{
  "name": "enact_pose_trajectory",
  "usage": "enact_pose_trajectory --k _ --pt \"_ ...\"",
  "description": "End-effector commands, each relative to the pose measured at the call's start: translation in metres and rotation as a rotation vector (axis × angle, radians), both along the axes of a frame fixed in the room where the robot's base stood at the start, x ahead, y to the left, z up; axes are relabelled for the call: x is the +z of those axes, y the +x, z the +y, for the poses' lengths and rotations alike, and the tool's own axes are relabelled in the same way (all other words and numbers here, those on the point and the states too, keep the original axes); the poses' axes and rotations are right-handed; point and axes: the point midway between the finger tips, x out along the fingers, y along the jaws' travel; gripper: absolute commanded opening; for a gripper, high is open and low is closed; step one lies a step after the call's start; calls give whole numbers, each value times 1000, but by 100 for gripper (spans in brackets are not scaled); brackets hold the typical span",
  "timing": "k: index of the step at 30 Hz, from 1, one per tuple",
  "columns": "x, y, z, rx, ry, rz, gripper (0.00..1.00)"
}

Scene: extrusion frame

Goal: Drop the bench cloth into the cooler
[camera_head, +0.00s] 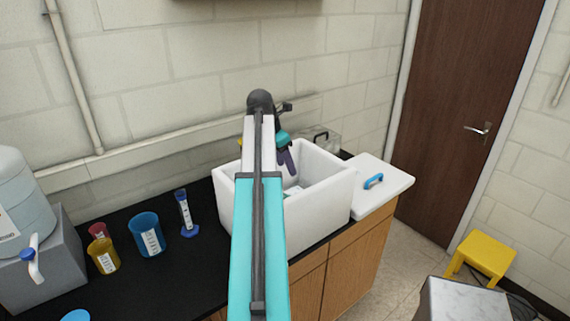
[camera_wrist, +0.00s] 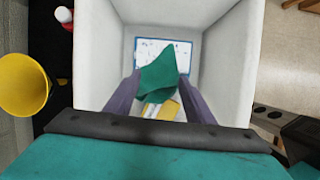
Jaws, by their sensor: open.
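The white cooler (camera_head: 322,212) stands open on the black bench, and its inner walls fill much of the wrist view (camera_wrist: 225,45). My gripper (camera_head: 288,160) points down over the cooler's opening. In the wrist view my gripper (camera_wrist: 159,78) has its two grey fingers spread apart. A crumpled green cloth (camera_wrist: 157,72), which looks like the bench cloth, shows between and beyond the fingertips, within the cooler's walls. I cannot tell whether it rests on the bottom. The cloth does not show in the head view.
A blue-and-white flat thing (camera_wrist: 181,50) and a yellow-and-white thing (camera_wrist: 168,111) lie in the cooler. Blue (camera_head: 147,235) and yellow (camera_head: 103,255) cups and a cylinder (camera_head: 185,213) stand left.

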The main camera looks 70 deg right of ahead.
Motion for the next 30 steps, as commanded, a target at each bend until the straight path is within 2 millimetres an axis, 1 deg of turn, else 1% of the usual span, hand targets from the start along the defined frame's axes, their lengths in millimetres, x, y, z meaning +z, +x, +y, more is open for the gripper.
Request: enact_pose_trajectory --k 5,6,10,11,21,30 --pt "0 0 0 0 0 0 49" --pt "0 0 0 0 0 0 52" --pt "0 0 0 -1 0 0 74" --pt "0 -1 0 -1 0 0 75" --pt "2 -1 0 -2 4 -4 75" --pt "19 1 1 -2 48 -36 75"
